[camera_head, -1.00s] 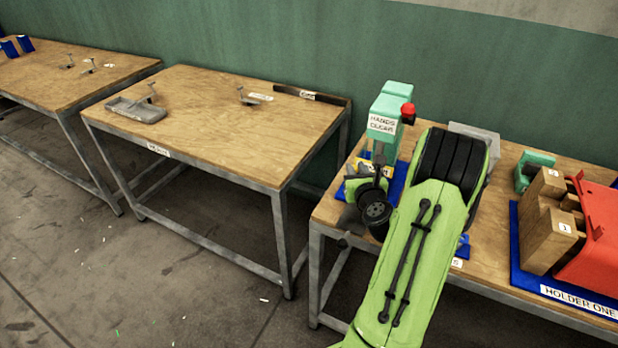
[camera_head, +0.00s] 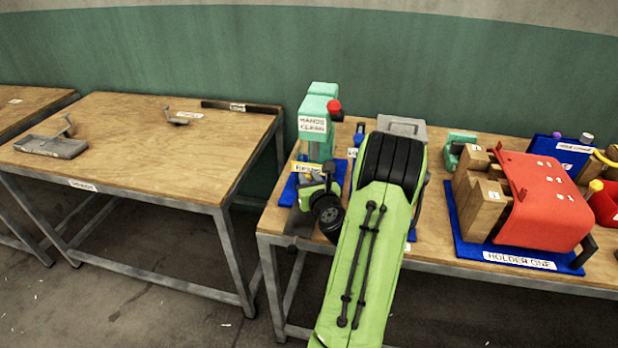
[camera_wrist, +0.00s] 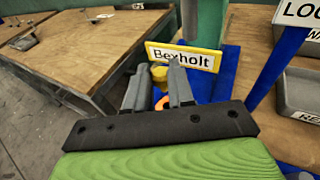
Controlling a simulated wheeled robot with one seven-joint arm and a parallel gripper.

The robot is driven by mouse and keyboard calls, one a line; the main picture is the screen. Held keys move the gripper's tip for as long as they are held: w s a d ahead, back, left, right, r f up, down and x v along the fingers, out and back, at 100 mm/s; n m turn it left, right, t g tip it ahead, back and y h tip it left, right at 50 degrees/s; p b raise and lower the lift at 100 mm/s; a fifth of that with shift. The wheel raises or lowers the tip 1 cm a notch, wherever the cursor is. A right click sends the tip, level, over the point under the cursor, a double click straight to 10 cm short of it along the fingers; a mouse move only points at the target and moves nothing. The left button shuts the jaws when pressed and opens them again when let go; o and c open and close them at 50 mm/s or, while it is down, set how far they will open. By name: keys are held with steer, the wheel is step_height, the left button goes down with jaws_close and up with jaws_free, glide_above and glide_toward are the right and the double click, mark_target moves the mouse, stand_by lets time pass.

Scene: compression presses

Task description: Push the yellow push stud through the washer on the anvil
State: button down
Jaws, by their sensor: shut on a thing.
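In the wrist view my gripper (camera_wrist: 158,84) has its two grey fingers closed on the yellow push stud (camera_wrist: 159,74), whose rounded yellow part shows between the tips. An orange ring-like piece (camera_wrist: 162,103) shows below the stud between the fingers. I cannot tell whether it is the washer, or whether the stud touches it. The teal press (camera_head: 320,100) has a "HANDS CLEAR" label and a red knob (camera_head: 334,107). In the head view my wrist hides the anvil and most of the gripper at the press's foot.
A yellow "Bexholt" sign (camera_wrist: 184,59) stands just behind the fingertips on the blue base (camera_wrist: 224,75). Grey labelled bins (camera_wrist: 298,92) are at the right. A red holder (camera_head: 545,200) with wooden blocks (camera_head: 480,212) stands to the right of my arm. The left table (camera_head: 150,150) is mostly clear.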

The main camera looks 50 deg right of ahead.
steer(key=shift+f+b, duration=0.7)
steer(key=shift+f, duration=0.5)
steer(key=shift+f+b, duration=1)
steer(key=shift+f, duration=0.5)
stand_by(0.6)
steer(key=c, duration=0.9)
jaws_free()
